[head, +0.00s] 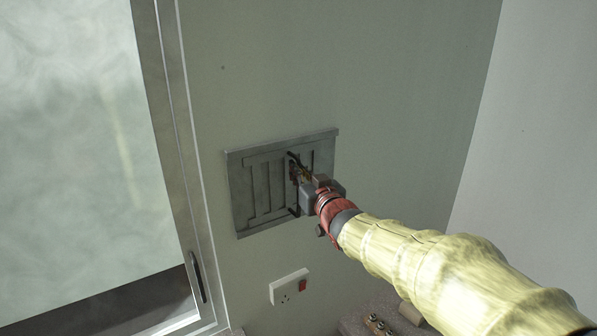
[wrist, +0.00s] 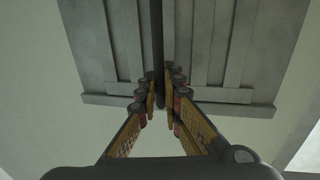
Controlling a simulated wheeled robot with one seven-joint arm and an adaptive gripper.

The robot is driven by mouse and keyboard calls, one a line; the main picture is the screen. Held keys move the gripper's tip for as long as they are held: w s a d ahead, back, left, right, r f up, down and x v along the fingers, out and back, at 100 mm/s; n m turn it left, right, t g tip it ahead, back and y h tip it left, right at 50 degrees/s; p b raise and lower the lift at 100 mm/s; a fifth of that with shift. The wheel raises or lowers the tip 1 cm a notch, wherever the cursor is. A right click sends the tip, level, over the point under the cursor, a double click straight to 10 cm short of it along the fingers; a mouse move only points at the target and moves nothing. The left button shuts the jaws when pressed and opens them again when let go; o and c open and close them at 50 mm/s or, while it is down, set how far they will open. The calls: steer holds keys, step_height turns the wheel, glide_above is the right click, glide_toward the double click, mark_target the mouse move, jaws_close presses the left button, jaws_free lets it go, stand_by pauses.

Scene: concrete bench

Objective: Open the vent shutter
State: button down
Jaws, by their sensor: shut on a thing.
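The vent shutter (head: 262,190) is a grey framed panel with raised slats, set upright on the wall in the middle of the head view. It fills the upper part of the wrist view (wrist: 110,45). A dark bar handle (wrist: 158,40) runs along the shutter and passes between my fingers. My gripper (wrist: 160,92) is shut on this handle, with finger pads on both sides of it. In the head view my gripper (head: 300,172) is at the shutter's right half and covers part of it and most of the handle.
A framed pane with a dark handle (head: 198,277) stands at the left. Several small items (head: 378,324) sit on a surface at the bottom. The wall right of the shutter is bare.

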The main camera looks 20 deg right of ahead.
steer(key=shift+w+d, duration=0.2)
steer(key=shift+d, duration=0.35)
steer(key=shift+w+d, duration=0.15)
steer(key=shift+d, duration=0.4)
steer(key=c, duration=2)
jaws_free()
steer(key=shift+a, duration=0.1)
steer(key=shift+c, duration=0.2)
steer(key=shift+o, duration=0.2)
steer(key=s+d, duration=0.1)
steer(key=s, duration=1.1)
steer(key=shift+d, duration=0.2)
